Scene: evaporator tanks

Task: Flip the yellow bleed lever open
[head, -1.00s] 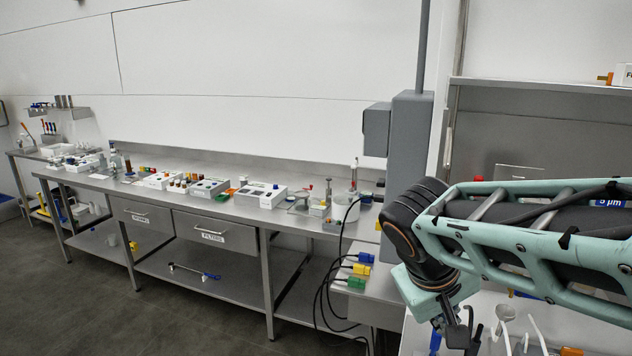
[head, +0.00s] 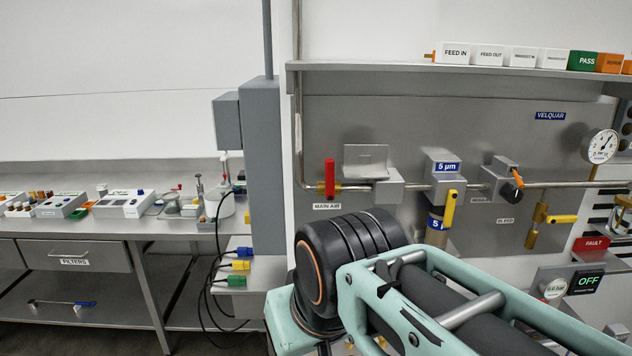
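On the wall panel in the head view, a yellow lever (head: 562,219) lies about level, pointing right from a brass valve (head: 539,218). A small plate that seems to read BLEED (head: 505,221) is just left of it. Another yellow lever (head: 449,209) stands nearly upright, slightly tilted, below the block marked 5 µm (head: 446,167); which lever the plate belongs to is not certain. My arm crosses the lower middle and right, in front of the panel's lower part. My gripper is out of view.
A red lever (head: 330,178) stands upright above the MAIN AIR plate. An orange lever (head: 517,177) and a gauge (head: 600,146) are on the same pipework. A shelf (head: 400,67) with labelled blocks runs above. A grey column (head: 262,165) and a bench (head: 100,225) are left.

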